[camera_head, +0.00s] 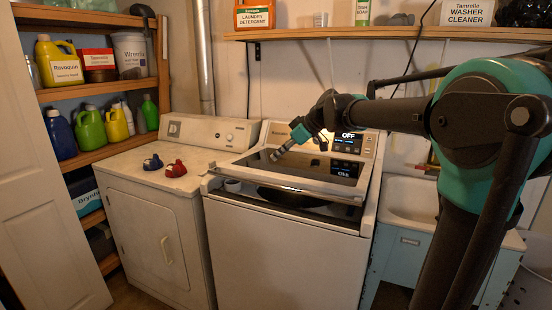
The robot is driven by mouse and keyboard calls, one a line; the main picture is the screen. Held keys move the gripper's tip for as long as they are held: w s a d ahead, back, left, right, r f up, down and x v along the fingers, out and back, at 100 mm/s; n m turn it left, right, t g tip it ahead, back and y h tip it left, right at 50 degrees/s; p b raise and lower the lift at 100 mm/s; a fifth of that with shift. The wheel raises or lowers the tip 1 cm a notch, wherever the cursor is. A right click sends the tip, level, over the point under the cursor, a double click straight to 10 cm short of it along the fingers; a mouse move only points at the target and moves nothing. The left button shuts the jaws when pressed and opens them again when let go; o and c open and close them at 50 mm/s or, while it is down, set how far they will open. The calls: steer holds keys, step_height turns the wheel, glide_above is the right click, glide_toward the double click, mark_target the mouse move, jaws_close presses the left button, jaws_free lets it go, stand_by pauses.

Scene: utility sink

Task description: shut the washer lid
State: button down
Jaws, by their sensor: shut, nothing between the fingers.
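The washer (285,255) is a white top-loader in the middle of the view. Its lid (300,168), a dark glass panel in a light frame, is tilted low over the tub, and a gap shows between its front edge and the washer's top. Through the gap the dark tub opening (290,198) is partly visible. My gripper (276,156) is shut and empty, at the left part of the lid glass. I cannot tell whether its tip touches the glass. My arm reaches in from the right and covers part of the washer's control panel (348,142).
A dryer (150,225) stands left of the washer, with a blue item (153,162) and a red item (176,169) on top. A sink (412,202) is at the right. A loaded shelf (400,33) runs above; bottle shelves (98,150) are at the left.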

steer(key=x, duration=0.7)
steer(key=f, duration=0.3)
steer(key=shift+w+f, duration=0.1)
steer(key=shift+w, duration=0.15)
steer(key=shift+f, duration=0.55)
